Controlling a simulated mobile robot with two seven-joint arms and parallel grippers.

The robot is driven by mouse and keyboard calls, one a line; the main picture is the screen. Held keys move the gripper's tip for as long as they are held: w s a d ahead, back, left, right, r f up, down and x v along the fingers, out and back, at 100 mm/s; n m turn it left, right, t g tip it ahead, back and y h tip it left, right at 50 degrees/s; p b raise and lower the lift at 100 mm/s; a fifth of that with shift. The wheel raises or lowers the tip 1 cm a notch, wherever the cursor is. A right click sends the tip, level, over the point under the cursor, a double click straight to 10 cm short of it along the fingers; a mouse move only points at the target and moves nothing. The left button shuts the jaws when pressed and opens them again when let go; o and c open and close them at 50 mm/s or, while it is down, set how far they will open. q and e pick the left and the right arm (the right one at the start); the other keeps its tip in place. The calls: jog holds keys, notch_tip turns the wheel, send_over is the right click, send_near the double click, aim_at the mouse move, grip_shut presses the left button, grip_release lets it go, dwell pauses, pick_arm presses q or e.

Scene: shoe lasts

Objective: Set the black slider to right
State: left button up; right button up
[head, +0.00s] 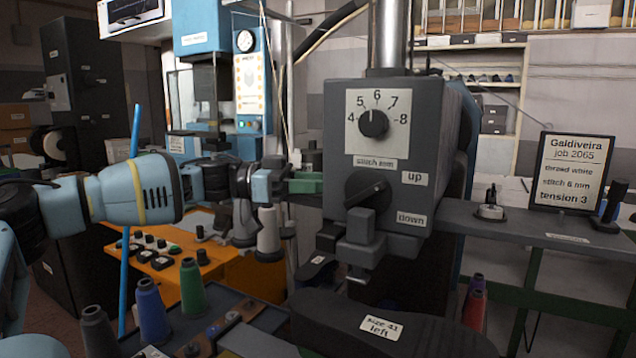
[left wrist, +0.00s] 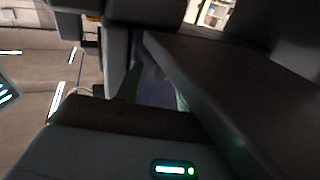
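No part is clearly marked as the black slider. A brown bar (head: 244,312) at the bottom of the head view carries small dark knobs, and one of them may be the slider. The label beside it is too cut off to read. My left gripper (head: 285,182) is left of the grey stitching machine (head: 400,110), above and behind the bar and apart from it. Its fingers are hard to separate from the parts behind. The left wrist view is mostly filled by dark, close surfaces, so I cannot tell its opening. My right gripper is not in view.
Grey, blue (head: 151,312) and green (head: 192,288) thread cones stand left of the bar. An orange panel (head: 255,282) with black knobs is behind them. A black shoe last (head: 430,335) labelled "left" lies at front right. A job sign (head: 570,172) stands on the shelf.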

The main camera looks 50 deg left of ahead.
pick_arm(q)
jog(key=shift+s+a, duration=0.1)
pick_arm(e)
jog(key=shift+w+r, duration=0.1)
